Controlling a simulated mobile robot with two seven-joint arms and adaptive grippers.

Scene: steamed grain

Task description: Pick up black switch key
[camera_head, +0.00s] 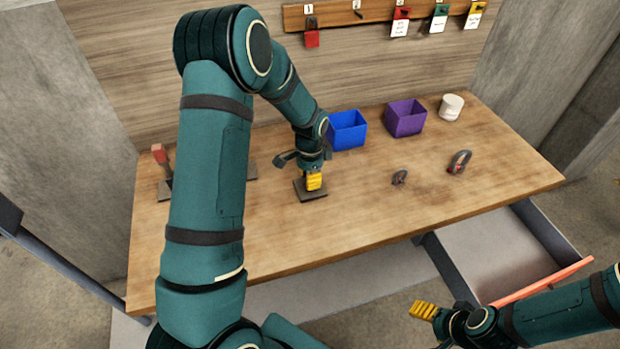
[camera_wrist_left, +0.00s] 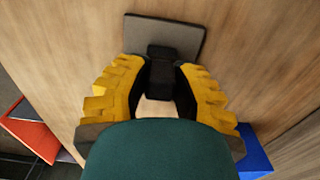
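A black switch key (camera_wrist_left: 160,75) shows in the left wrist view, at the edge of a flat grey plate (camera_wrist_left: 185,40). My left gripper (camera_wrist_left: 161,88) has its yellow fingers on either side of the key, with hardly any gap. I cannot tell whether they press on it. In the head view my left gripper (camera_head: 313,182) points down, low over a dark plate (camera_head: 311,194) on the table, and hides the key. My right gripper (camera_head: 423,311) is at the lower right, in front of the table and away from it. Its finger gap does not show.
A blue bin (camera_head: 347,131), a purple bin (camera_head: 405,118) and a white cup (camera_head: 451,107) stand at the table's back. Two shackle-like items (camera_head: 459,162) lie at right. A red-handled item (camera_head: 160,156) stands at left. A drawer (camera_head: 500,255) is open at front right.

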